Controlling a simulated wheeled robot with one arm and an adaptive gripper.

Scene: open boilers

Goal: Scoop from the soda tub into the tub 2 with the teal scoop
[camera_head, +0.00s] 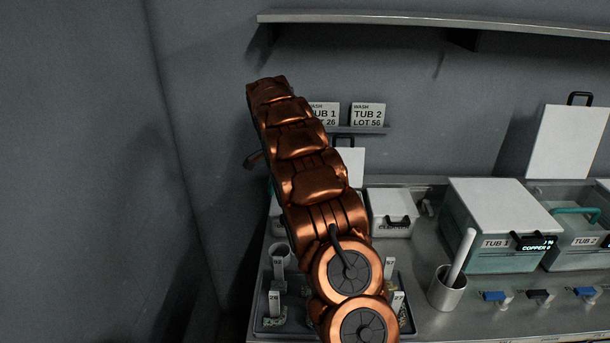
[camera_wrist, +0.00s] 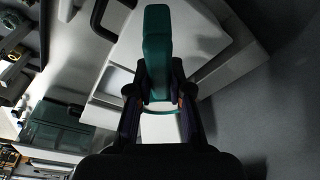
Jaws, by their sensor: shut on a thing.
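My gripper (camera_wrist: 158,98) is shut on the teal scoop (camera_wrist: 157,45) in the wrist view. The scoop's bowl cannot be made out clearly. In the head view my copper arm hides the gripper and the scoop. Tub 2 (camera_head: 572,257) stands at the right of the counter, a teal-sided tub with its top open and a teal handle-like bar (camera_head: 577,210) across it. The soda tub is not plainly identifiable; a tub partly hidden behind my arm, near an upright white lid (camera_head: 351,167), may be it.
Tub 1 (camera_head: 490,258) is covered by a white lid. A smaller lidded white container (camera_head: 390,222) stands left of it. A metal cup (camera_head: 446,293) holds a white stick. A dark tray (camera_head: 268,327) holds numbered pieces. A large white lid (camera_head: 568,142) stands behind tub 2. A shelf (camera_head: 400,19) runs above.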

